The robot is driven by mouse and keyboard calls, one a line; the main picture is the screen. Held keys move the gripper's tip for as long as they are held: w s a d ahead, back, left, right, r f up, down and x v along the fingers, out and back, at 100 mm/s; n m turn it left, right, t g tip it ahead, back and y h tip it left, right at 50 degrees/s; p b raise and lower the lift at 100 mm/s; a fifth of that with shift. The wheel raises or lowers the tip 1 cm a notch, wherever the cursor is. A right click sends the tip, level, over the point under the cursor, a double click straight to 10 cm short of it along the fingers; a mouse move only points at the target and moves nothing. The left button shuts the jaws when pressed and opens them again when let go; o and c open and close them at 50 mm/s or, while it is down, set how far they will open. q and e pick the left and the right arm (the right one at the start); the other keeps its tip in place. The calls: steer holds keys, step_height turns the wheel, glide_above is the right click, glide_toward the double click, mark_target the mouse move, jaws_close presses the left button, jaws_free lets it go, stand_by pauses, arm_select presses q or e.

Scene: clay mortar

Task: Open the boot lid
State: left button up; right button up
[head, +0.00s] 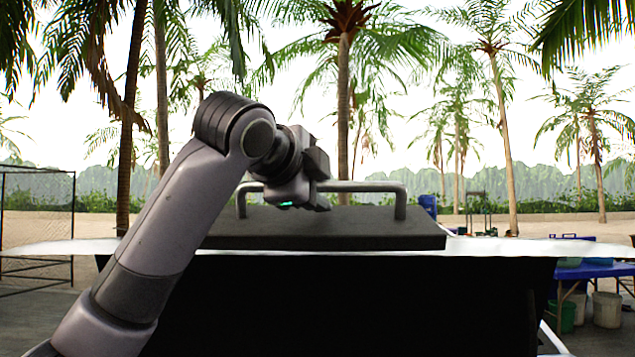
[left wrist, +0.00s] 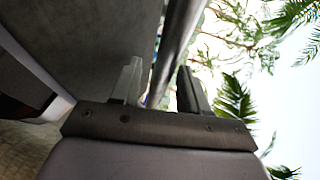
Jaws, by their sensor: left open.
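The boot lid (head: 350,232) is a flat dark grey panel in the middle of the head view, lying closed or nearly so. A grey bar handle (head: 370,187) stands up along its far side, and my left gripper hides part of it. My left gripper (head: 318,187) is open at the handle's left half. In the left wrist view, the handle (left wrist: 178,35) runs between the two open fingers of the gripper (left wrist: 158,70), and the lid (left wrist: 90,40) fills the upper left. I cannot tell whether the fingers touch the bar. My right gripper is out of view.
A pale body edge (head: 495,246) runs either side of the lid, above a large dark front. A blue table (head: 595,270) with buckets (head: 607,309) stands at the right, and a wire cage (head: 35,220) at the left. The air above the handle is clear.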

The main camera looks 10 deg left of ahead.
mark_target(331, 233)
arm_select(q)
jaws_close()
steer(key=shift+s+d+f+b, duration=0.1)
steer(key=shift+f+b, duration=0.2)
steer(key=shift+b, duration=0.05)
steer(key=shift+t, duration=0.6)
steer(key=s+f+b, duration=0.2)
steer(key=s+b, duration=0.1)
steer(key=s+f+b, duration=0.1)
steer(key=b, duration=0.1)
steer(key=shift+s+d+f, duration=0.15)
steer(key=shift+d+f, duration=0.1)
steer(key=shift+d, duration=0.15)
steer(key=s+b, duration=0.1)
steer(key=f, duration=0.1)
steer(key=s+b, duration=0.1)
steer(key=shift+s+d+f+m+b, duration=0.3)
steer(key=shift+s+f, duration=0.05)
steer(key=shift+f, duration=0.05)
steer(key=shift+s+t, duration=0.25)
steer(key=shift+t, duration=0.05)
steer(key=shift+s, duration=0.1)
